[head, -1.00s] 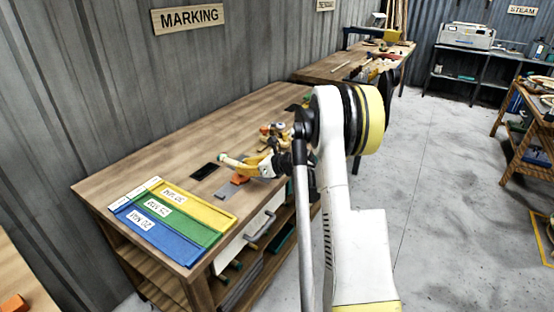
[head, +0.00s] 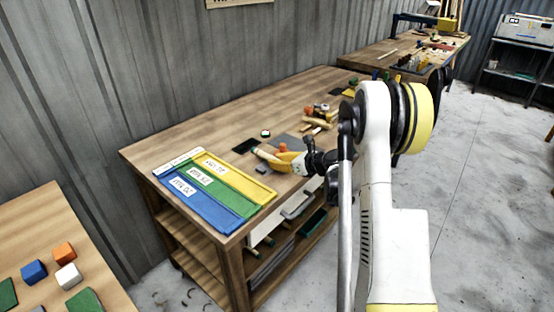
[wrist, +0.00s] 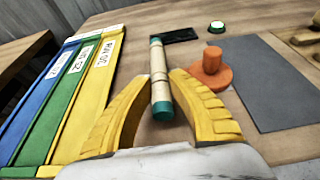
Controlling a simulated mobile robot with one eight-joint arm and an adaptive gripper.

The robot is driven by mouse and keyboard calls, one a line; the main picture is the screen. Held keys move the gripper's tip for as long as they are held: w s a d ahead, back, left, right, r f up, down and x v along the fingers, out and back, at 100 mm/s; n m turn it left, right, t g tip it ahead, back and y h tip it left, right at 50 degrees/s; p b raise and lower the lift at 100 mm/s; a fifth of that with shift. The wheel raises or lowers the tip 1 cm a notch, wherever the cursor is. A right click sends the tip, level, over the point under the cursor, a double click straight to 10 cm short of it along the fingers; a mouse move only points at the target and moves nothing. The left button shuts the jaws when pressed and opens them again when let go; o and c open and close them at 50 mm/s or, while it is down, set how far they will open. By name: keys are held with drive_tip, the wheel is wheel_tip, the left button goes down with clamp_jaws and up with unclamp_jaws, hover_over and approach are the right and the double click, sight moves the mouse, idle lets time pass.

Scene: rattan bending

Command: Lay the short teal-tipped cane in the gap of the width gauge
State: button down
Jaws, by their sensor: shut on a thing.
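The short cane (wrist: 159,72) is pale, with a teal tip at each end. My gripper (wrist: 160,84) is shut on it, its two yellow fingers on either side of the near part. The cane points away from me over the bench, its far tip near a black plate (wrist: 182,35). In the head view my gripper (head: 288,160) holds the cane (head: 267,155) just right of the coloured trays. I cannot tell whether the cane touches the bench. I cannot make out the width gauge or its gap for certain.
Blue, green and yellow labelled trays (wrist: 58,95) lie left of my gripper. An orange knobbed piece (wrist: 211,68) stands close to the right finger, beside a grey mat (wrist: 275,80). Bare bench surrounds the black plate.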

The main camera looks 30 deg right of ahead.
idle(0.3)
drive_tip(key=c, duration=1.2)
unclamp_jaws()
drive_tip(key=shift+c, duration=0.2)
drive_tip(key=v, duration=1.2)
drive_tip(key=shift+r, duration=0.1)
